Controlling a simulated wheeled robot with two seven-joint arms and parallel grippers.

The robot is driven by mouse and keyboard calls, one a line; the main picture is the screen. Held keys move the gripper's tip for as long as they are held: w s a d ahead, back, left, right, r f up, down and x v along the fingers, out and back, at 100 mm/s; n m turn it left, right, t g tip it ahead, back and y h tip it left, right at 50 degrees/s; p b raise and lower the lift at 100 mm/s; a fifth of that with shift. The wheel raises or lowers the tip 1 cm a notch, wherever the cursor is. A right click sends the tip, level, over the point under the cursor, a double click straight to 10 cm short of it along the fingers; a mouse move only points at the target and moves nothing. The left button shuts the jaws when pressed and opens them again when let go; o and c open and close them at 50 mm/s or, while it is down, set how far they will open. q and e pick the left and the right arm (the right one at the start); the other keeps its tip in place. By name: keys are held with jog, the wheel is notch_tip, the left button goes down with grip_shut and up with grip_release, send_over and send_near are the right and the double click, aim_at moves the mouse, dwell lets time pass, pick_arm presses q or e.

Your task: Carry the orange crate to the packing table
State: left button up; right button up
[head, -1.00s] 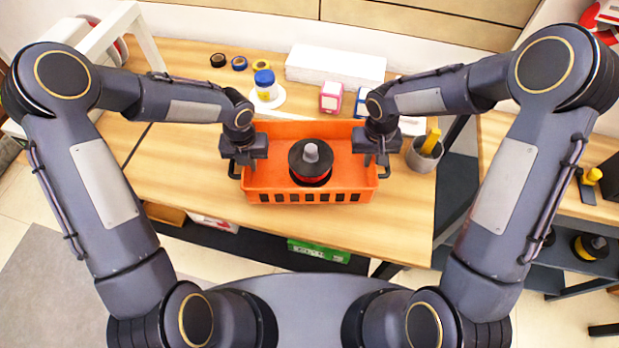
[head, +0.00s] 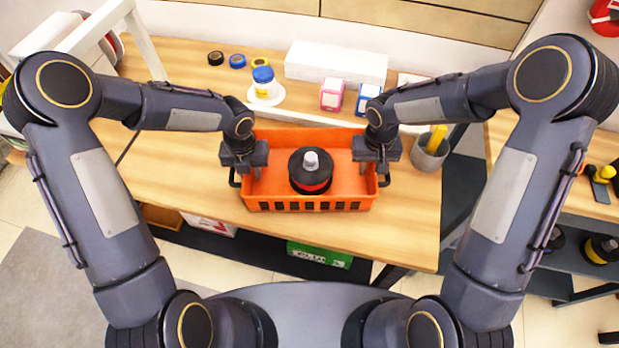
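The orange crate (head: 310,198) is over the near part of the wooden table in the middle of the head view. A dark round object with a red band and a grey top (head: 311,172) stands in it. My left gripper (head: 247,174) is at the crate's left end and my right gripper (head: 373,172) is at its right end. Both point down and appear shut on the end walls by the black handles, though the fingertips are partly hidden. Whether the crate's bottom touches the tabletop cannot be told. Which table is the packing table is not marked.
Behind the crate are a white box (head: 335,64), tape rolls (head: 237,61), a blue-capped bottle (head: 264,84) and a pink box (head: 331,95). A grey cup (head: 428,156) stands close right. A green box (head: 320,254) is below. Another wooden table (head: 545,150) is at right.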

pick_arm(q)
notch_tip(320, 180, up, 12)
jog(key=shift+f, duration=0.25)
jog(key=shift+r, duration=0.2)
pick_arm(e)
jog(key=shift+r, duration=0.1)
notch_tip(320, 180, up, 12)
jog(key=shift+f, duration=0.1)
pick_arm(q)
jog(key=shift+r, duration=0.1)
dwell(0.4)
